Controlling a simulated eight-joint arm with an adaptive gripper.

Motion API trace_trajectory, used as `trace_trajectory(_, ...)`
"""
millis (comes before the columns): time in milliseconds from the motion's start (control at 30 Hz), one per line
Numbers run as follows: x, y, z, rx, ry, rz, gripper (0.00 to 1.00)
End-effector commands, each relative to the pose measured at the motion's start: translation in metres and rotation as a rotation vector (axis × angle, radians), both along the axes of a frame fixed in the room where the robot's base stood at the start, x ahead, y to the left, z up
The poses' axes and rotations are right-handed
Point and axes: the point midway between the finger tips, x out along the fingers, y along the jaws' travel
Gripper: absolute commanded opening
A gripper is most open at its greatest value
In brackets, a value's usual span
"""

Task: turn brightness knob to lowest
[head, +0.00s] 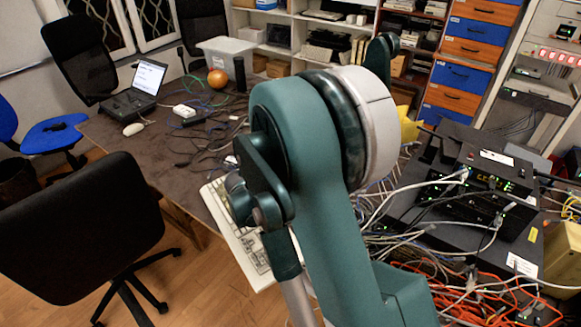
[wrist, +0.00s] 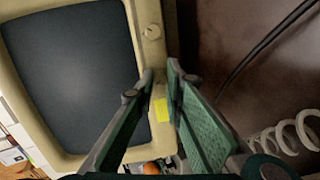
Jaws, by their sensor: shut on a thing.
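A beige-framed monitor with a dark screen (wrist: 75,70) fills the left of the wrist view. One round knob (wrist: 152,32) shows on its right-hand frame, just beyond my fingertips. My gripper (wrist: 161,74) reaches to this frame with its two green fingers close together at the tips. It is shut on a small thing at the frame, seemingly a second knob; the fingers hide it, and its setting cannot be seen. A yellow sticker (wrist: 161,109) shows between the fingers. In the head view my arm hides the gripper.
In the wrist view a dark cable (wrist: 262,45) and a white coiled cord (wrist: 285,132) lie at right. In the head view stacked network gear (head: 490,175) with loose cables stands at right. A laptop (head: 140,85) and an orange ball (head: 217,79) are on the table.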

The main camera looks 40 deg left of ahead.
Motion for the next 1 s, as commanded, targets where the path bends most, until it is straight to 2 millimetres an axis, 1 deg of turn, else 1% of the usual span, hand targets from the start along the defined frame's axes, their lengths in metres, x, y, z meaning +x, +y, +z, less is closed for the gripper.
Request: trace_trajectory(1000, -0.0017, 0.001, -0.0052, -0.92, -0.064, 0.281, 0.0)
